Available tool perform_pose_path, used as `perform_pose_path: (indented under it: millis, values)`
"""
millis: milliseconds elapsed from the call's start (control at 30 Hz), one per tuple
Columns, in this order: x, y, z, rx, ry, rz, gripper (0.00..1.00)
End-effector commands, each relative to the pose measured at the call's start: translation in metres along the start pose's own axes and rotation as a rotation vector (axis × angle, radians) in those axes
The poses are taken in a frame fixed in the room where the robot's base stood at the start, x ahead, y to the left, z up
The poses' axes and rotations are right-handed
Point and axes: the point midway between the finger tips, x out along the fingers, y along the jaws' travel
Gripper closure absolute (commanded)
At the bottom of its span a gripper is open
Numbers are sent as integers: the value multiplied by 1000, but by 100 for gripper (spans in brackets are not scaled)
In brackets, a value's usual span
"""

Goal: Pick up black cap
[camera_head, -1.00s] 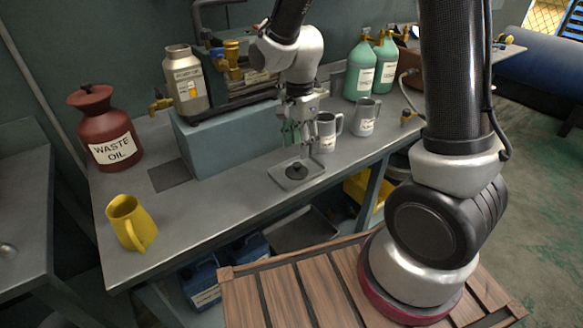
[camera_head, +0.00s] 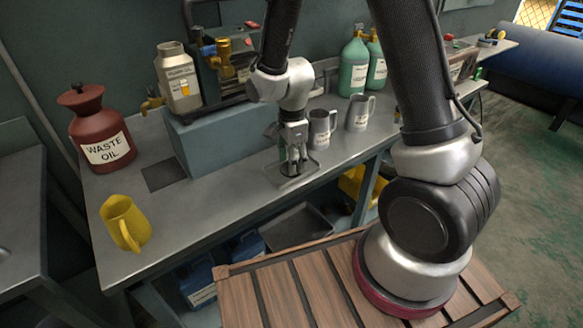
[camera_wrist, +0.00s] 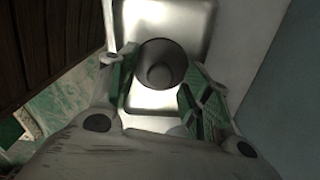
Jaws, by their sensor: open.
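The black cap (camera_wrist: 161,66) shows in the wrist view as a dark round disc with a raised knob. It lies on a shiny metal tray (camera_wrist: 186,18). My gripper (camera_wrist: 154,84) is open, its green-padded fingers on the left and right of the cap. I cannot tell from this view whether either finger touches it. In the head view my gripper (camera_head: 292,168) is low over the small tray (camera_head: 313,174) near the bench's front edge, and it hides the cap there.
Two grey metal jugs (camera_head: 321,128) (camera_head: 361,112) stand close behind and right of my gripper. A blue-grey block (camera_head: 215,140) bearing a pump is to the left. The bench front between is clear.

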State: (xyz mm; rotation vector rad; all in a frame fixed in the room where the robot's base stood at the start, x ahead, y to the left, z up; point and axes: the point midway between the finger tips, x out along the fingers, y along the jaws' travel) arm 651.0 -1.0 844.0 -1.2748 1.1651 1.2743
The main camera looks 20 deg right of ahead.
Motion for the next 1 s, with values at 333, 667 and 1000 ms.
perform_pose_path:
  millis: [333,667,1000]
  values:
    - [0,0,0,-1,0,0,97]
    - [-2,0,0,-1,0,0,97]
    - [-62,-1,0,-1,-2,-6,97]
